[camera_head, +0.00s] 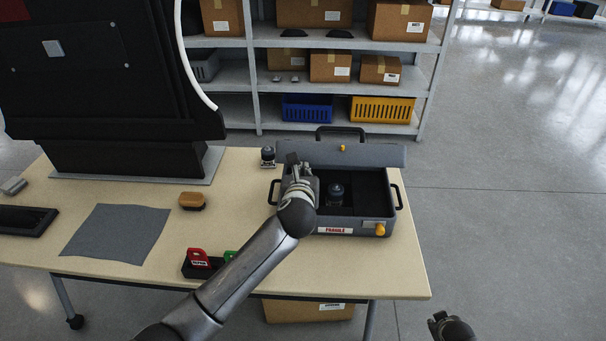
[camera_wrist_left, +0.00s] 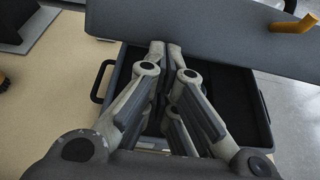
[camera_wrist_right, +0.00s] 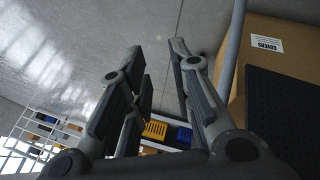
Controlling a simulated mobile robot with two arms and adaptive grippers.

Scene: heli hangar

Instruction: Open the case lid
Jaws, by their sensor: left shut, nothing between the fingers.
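The grey case (camera_head: 345,227) stands on the right part of the table with its lid (camera_head: 370,154) raised at the back, about upright. The lid carries a black handle and a yellow latch; a "FRAGILE" label and a yellow knob show on the case front. A dark round object (camera_head: 335,194) sits inside. My left gripper (camera_head: 292,160) is shut and empty, over the left part of the case. In the left wrist view its fingertips (camera_wrist_left: 165,45) are at the lid's inner face; I cannot tell whether they touch. My right gripper (camera_wrist_right: 158,48) is open and empty, beyond the table's right edge.
A small device (camera_head: 267,156) stands behind the case's left side. A brush (camera_head: 192,201), a grey cloth (camera_head: 115,232) and a black holder with red and green items (camera_head: 200,263) lie to the left. A shelf (camera_head: 262,75) stands behind the table.

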